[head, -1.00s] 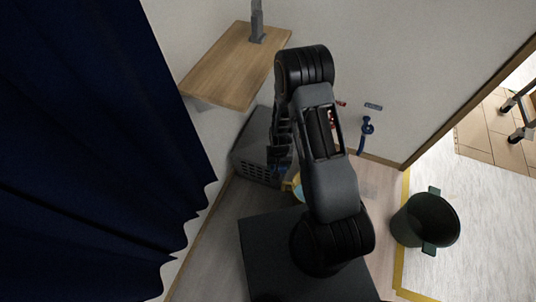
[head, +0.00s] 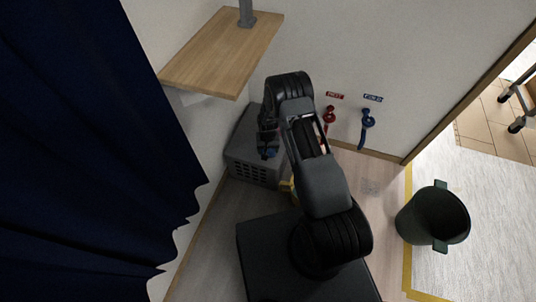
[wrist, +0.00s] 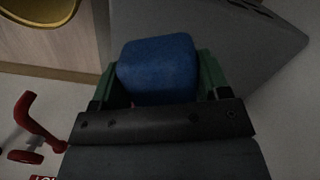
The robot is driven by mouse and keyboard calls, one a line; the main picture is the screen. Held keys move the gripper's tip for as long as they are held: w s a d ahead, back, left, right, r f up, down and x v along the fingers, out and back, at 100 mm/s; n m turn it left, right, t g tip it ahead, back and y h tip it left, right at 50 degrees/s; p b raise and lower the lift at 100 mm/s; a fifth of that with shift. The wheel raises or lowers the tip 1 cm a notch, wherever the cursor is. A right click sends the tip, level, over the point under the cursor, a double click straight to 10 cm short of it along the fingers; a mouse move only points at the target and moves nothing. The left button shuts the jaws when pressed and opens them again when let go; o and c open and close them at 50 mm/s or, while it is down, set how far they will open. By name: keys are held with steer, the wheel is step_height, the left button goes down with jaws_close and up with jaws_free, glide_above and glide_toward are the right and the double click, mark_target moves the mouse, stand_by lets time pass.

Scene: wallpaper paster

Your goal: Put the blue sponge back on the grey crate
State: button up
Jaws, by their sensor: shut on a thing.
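The blue sponge (wrist: 158,68) is held between the green fingers of my gripper (wrist: 161,76) in the wrist view. In the head view a small blue patch of the sponge (head: 270,153) shows below my gripper (head: 268,145). The grey crate (head: 250,172) stands on the floor in the corner, and my gripper is over it in the picture. The crate (wrist: 262,50) also fills the upper right of the wrist view. I cannot tell whether the sponge touches it. My arm hides the crate's right part.
A wooden shelf (head: 220,50) juts out above the crate. A dark blue curtain (head: 90,170) hangs on the left. Red (head: 329,119) and blue (head: 367,125) taps are on the wall. A yellow thing (head: 286,188) is partly behind my arm. A dark green bucket (head: 432,215) stands right.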

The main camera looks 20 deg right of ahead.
steer(key=shift+w+d+f, duration=0.1)
steer(key=shift+w+f, duration=0.3)
steer(key=shift+f, duration=0.15)
steer(key=shift+w+f+b, duration=0.1)
steer(key=shift+f+b, duration=0.55)
steer(key=shift+f, duration=0.9)
steer(key=shift+f, duration=0.2)
steer(key=o, duration=0.9)
steer(key=shift+o, duration=0.2)
steer(key=r+p, duration=0.1)
steer(key=r, duration=0.3)
steer(key=r+p, duration=0.1)
steer(key=r, duration=0.3)
steer(key=r+p, duration=0.1)
steer(key=r, duration=0.3)
steer(key=shift+w+d+r+p, duration=0.1)
steer(key=shift+w+r+p, duration=0.1)
steer(key=shift+w+p, duration=0.1)
